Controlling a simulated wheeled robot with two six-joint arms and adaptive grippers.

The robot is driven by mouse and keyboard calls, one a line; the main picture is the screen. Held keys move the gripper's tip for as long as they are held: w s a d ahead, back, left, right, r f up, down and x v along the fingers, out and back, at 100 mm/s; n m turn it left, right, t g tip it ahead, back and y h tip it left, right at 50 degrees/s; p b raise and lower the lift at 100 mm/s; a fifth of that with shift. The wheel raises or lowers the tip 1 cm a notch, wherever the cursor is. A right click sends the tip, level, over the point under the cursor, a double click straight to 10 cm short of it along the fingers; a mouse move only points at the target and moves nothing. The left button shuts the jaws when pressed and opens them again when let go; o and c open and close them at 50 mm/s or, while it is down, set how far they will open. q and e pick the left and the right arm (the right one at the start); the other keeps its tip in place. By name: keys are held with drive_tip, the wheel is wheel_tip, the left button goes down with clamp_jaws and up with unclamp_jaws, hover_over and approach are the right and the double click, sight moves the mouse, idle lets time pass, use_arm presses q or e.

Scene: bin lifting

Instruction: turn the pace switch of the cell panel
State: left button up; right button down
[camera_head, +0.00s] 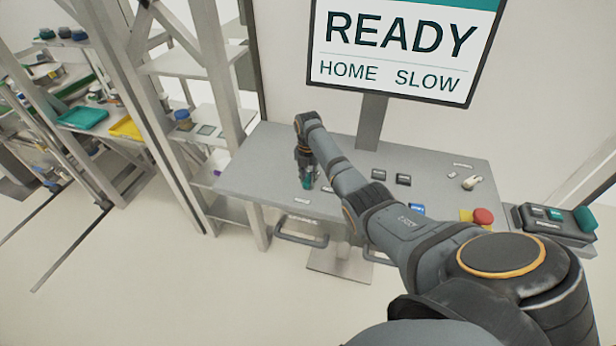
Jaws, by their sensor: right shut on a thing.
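The cell panel (262,165) is a grey sloped desk in the middle of the view. My right arm reaches across it from the lower right. My right gripper (306,181) points down at the panel's left part and is shut on the pace switch, which is mostly hidden by the fingers. Something teal shows at the fingertips. The screen (400,45) above the panel reads READY, HOME and SLOW. My left gripper is out of view.
The panel also carries two dark buttons (391,177), a pale lever switch (472,183), a blue button (417,209) and a red emergency button (483,216). A handle (301,237) sticks out in front. Shelves with trays stand at left; floor there is clear.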

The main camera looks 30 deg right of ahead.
sight(308, 178)
drive_tip(key=shift+w+r+n, duration=0.1)
drive_tip(key=shift+n, duration=0.5)
drive_tip(key=c, duration=1.2)
unclamp_jaws()
drive_tip(key=shift+o, duration=0.2)
wheel_tip(308, 178, up, 12)
